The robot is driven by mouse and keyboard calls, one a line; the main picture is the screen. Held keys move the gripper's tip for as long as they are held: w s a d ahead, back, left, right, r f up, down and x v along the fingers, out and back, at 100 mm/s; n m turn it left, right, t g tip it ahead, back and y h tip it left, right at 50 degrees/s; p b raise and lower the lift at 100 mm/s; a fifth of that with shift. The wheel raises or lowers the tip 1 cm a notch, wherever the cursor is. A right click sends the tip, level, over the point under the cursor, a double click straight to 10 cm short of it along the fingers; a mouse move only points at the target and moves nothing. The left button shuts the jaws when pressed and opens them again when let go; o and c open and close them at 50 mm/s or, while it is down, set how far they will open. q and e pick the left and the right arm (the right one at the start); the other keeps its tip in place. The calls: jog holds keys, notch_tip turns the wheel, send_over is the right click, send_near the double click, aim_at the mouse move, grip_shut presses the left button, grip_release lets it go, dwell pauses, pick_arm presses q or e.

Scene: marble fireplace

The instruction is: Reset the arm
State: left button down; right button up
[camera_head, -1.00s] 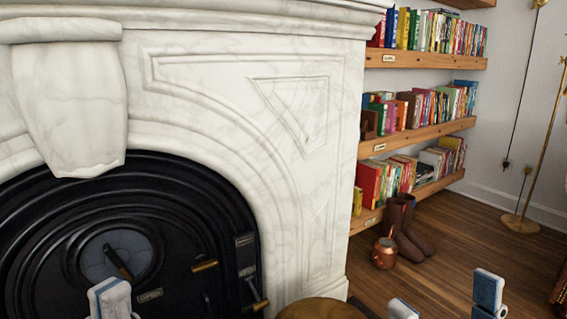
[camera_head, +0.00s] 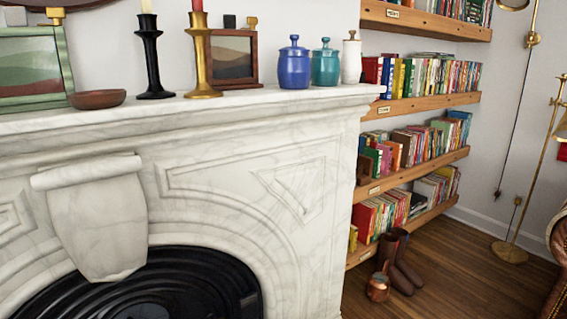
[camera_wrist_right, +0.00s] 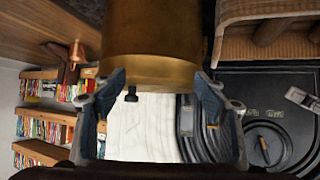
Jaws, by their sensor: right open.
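My right gripper (camera_wrist_right: 160,84) shows in the right wrist view with its two blue-grey padded fingers spread apart. Nothing is clasped between them. A large brass-coloured cylinder (camera_wrist_right: 152,45) fills the top middle of that view, beyond or level with the fingertips; I cannot tell how close it is. No gripper shows in the head view, and my left gripper is in neither current view.
The white marble fireplace (camera_head: 210,185) fills the left and middle. Its mantel holds candlesticks, a blue jar (camera_head: 294,66), a teal jar (camera_head: 325,66) and pictures. Bookshelves (camera_head: 415,175) stand at the right. Boots (camera_head: 398,265) and a copper jug (camera_head: 378,287) are on the floor.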

pick_arm(q)
jog(key=s+a+f+g+y+p, duration=0.1)
jog(key=s+a+f+g+p, duration=0.1)
jog(key=s, duration=0.8)
jog(key=s+a+f+g+y+p, duration=0.1)
jog(key=s+a+f+g+p, duration=0.2)
jog(key=s, duration=0.8)
jog(key=s+a+f+g+p, duration=0.3)
jog(key=s+a+g+p, duration=0.1)
jog(key=s, duration=0.7)
jog(key=shift+g+y+p, duration=0.4)
jog(key=shift+g+p, duration=0.05)
jog(key=shift+g, duration=0.05)
pick_arm(e)
jog(key=s+d+f+g+h, duration=0.1)
jog(key=s+d+f+g, duration=0.1)
jog(key=s, duration=0.8)
jog(key=s+d+f+g+h, duration=0.1)
jog(key=s+d+f+g, duration=0.2)
jog(key=s, duration=0.8)
jog(key=s+d+f+g, duration=0.3)
jog(key=s+d+g, duration=0.1)
jog(key=s, duration=0.7)
jog(key=shift+g+h, duration=0.4)
jog(key=shift+g, duration=0.1)
